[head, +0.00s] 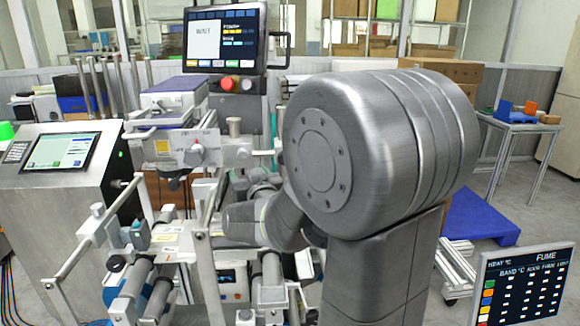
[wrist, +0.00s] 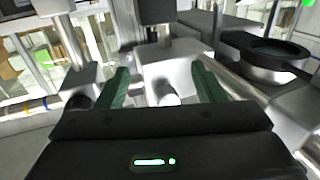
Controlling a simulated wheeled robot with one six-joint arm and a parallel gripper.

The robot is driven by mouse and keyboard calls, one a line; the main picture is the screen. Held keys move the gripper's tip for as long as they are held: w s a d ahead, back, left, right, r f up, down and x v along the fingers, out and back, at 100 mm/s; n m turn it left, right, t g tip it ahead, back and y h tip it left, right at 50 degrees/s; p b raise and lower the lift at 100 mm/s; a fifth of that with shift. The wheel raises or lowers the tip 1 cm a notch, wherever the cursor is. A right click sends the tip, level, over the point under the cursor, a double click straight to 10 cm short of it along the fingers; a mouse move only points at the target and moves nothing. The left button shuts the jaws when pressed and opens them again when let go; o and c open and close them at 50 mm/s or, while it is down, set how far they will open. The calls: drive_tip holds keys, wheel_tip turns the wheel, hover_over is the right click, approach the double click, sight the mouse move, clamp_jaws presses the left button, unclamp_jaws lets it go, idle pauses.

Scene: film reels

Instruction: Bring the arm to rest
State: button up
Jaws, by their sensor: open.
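My gripper (wrist: 160,88) shows in the wrist view with its two green fingers apart and nothing held between them. Beyond and between the fingers is a light metal block (wrist: 172,72) of the machine; I cannot tell how close it is. In the head view my arm (head: 375,150) fills the middle right, with its large grey joint near the camera. The arm bends down and to the left toward the machine. My gripper is hidden behind the arm and the machine parts in the head view.
A machine with metal rails and rollers (head: 130,290) stands front left. A control screen (head: 225,40) rises behind it, and a console with a tablet (head: 60,152) stands at left. A fume display (head: 520,285) is at lower right. Open floor (head: 525,225) lies at right, near a table.

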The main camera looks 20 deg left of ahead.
wheel_tip(320, 180, down, 10)
drive_tip(key=shift+f+b, duration=0.1)
drive_tip(key=shift+b, duration=0.35)
drive_tip(key=shift+r, duration=0.2)
idle(0.3)
drive_tip(key=shift+r, duration=0.3)
wheel_tip(320, 180, up, 9)
drive_tip(key=p, duration=0.1)
wheel_tip(320, 180, down, 10)
drive_tip(key=shift+r+b, duration=0.25)
drive_tip(key=shift+b, duration=0.25)
drive_tip(key=shift+w+d+n+g+y+p, duration=0.2)
drive_tip(key=shift+n+g+y+p, duration=0.25)
drive_tip(key=shift+p, duration=0.25)
drive_tip(key=shift+n+g+y+p, duration=0.25)
drive_tip(key=shift+g+p, duration=0.2)
drive_tip(key=shift+w+n+g+y+p, duration=0.1)
drive_tip(key=shift+n+g+y+p, duration=0.25)
drive_tip(key=shift+p, duration=0.2)
